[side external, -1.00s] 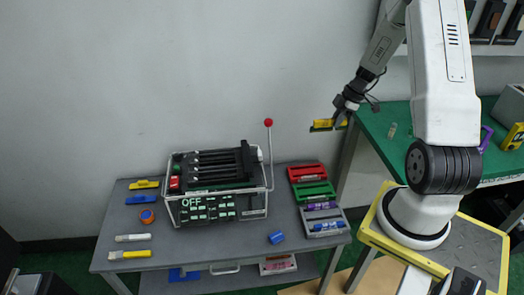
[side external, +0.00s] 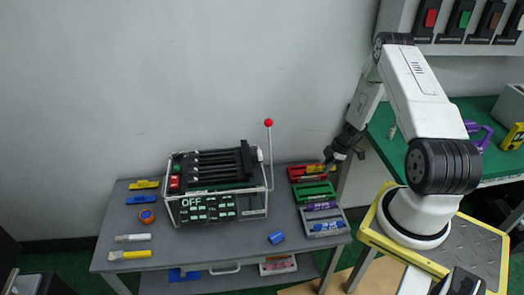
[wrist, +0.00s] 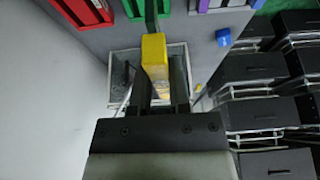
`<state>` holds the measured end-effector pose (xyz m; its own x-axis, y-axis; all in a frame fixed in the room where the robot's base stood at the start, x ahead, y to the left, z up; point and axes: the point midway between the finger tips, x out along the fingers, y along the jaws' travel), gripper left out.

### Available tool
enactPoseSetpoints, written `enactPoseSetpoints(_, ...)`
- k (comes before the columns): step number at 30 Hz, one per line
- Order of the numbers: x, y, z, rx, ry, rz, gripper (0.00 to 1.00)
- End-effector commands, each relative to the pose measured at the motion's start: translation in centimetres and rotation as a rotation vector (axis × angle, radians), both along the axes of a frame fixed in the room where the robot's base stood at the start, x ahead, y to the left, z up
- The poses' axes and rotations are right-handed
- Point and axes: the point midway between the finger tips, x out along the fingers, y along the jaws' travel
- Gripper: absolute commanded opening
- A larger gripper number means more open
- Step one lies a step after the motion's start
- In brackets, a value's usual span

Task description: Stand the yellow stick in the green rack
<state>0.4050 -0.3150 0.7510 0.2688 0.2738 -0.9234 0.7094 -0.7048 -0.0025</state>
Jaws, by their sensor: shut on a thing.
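My gripper (side external: 328,164) is shut on the yellow stick (side external: 314,168), at the right end of the table near the red rack. In the wrist view the yellow stick (wrist: 154,56) shows end-on between my gripper's fingers (wrist: 158,82). The green rack (side external: 316,191) lies just in front of the red rack in the side view. The wrist view shows part of the green rack (wrist: 133,10) at the top edge, beyond the stick. I cannot tell how high the stick is above the racks.
The red rack (side external: 297,178) is behind the green one; a purple-filled rack (side external: 318,209) and a grey rack with blue items (side external: 327,229) stand in front. A blue block (side external: 276,238) lies left of them. The black machine with a red-knobbed lever (side external: 268,124) stands at mid-table.

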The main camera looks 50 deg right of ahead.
Motion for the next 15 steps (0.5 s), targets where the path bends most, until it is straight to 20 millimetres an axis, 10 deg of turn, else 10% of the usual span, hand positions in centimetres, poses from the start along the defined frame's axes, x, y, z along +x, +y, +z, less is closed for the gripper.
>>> enactPoseSetpoints(15,0.0,0.0,-4.8,-0.001,-0.001,0.000,0.00)
